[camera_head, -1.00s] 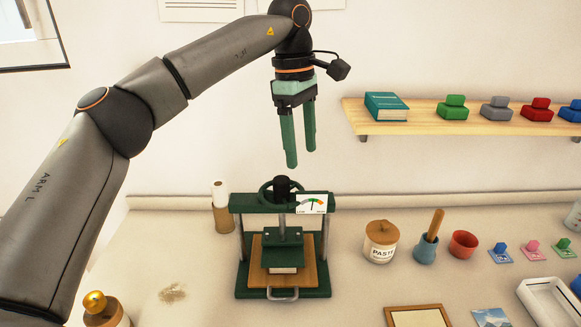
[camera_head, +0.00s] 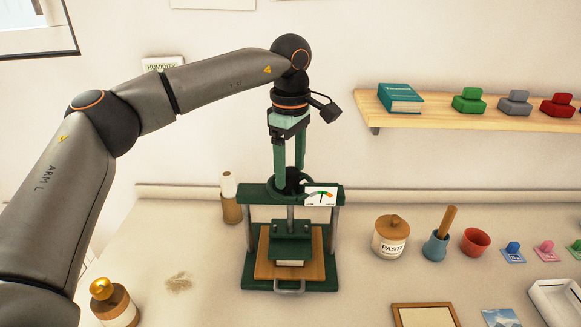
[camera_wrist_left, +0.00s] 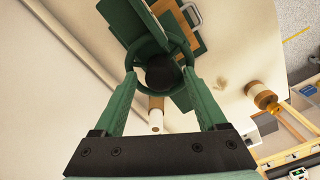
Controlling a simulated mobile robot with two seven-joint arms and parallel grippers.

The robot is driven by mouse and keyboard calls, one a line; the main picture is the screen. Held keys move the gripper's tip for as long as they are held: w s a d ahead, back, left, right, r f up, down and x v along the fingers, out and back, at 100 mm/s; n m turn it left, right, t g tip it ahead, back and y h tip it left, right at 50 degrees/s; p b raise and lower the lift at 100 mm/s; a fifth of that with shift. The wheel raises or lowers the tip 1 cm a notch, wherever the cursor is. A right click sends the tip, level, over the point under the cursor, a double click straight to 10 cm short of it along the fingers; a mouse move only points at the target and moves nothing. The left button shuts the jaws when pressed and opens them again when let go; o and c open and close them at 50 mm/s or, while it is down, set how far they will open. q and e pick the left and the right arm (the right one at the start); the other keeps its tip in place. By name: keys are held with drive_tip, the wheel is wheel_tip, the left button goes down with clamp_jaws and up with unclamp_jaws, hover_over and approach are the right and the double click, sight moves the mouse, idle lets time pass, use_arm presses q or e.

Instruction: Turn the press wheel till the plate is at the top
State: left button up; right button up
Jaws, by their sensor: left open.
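The green press (camera_head: 247,240) stands on the table in the head view. Its wheel, with a dark hub (camera_head: 293,180), is on top, and it also shows in the left wrist view (camera_wrist_left: 161,72). The green plate (camera_head: 291,249) hangs on the screw over the wooden board (camera_head: 263,268), low in the frame, with a pale block or stack under it. A gauge (camera_head: 321,197) is on the crossbar. My left gripper (camera_head: 289,181) points down with its fingers apart at the wheel; the wrist view shows one finger on each side of the hub. Whether they touch is unclear. My right gripper is not seen.
A bottle (camera_head: 231,205) stands close behind the press on the left. A paste jar (camera_head: 391,238), a blue pot (camera_head: 436,248) and a red cup (camera_head: 475,241) stand to the right. A shelf (camera_head: 450,114) is on the wall. The table left of the press is mostly clear.

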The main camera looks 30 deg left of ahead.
use_arm(q)
drive_tip(key=shift+f, duration=0.25)
clamp_jaws()
idle(0.5)
